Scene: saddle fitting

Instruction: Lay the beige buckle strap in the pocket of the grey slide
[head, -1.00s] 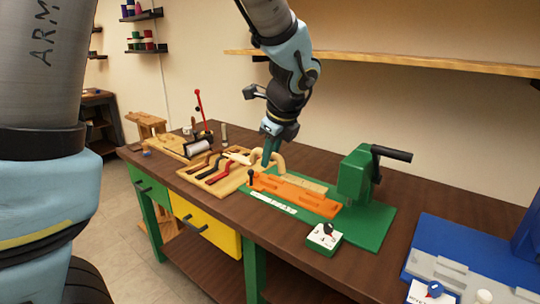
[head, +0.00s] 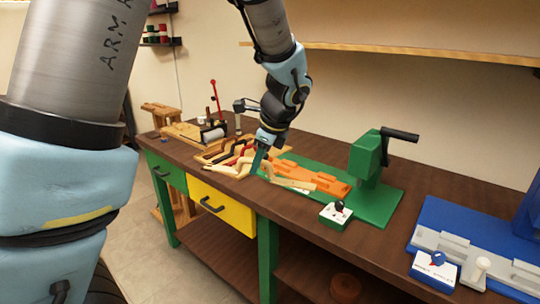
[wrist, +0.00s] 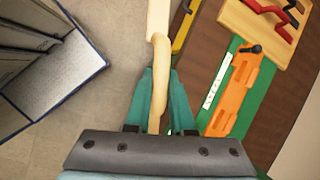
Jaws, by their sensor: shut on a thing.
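My gripper (head: 259,160) is shut on the beige buckle strap (head: 293,183), above the front part of the bench. In the wrist view, the strap (wrist: 158,35) has a bent part between the teal fingers (wrist: 158,100) and a straight, flat part reaching away from them. The grey slide (head: 447,265) lies on the blue fixture at the lower right of the head view, well apart from my gripper. Its pocket is hard to make out at this size. The slide is not in the wrist view.
An orange slide (head: 315,174) lies on the green press base (head: 378,208), right of my gripper. A small box with a black knob (head: 336,213) stands before it. A wooden tray (wrist: 262,30) holds red and black straps. A blue-and-white knob box (head: 436,268) stands before the blue fixture.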

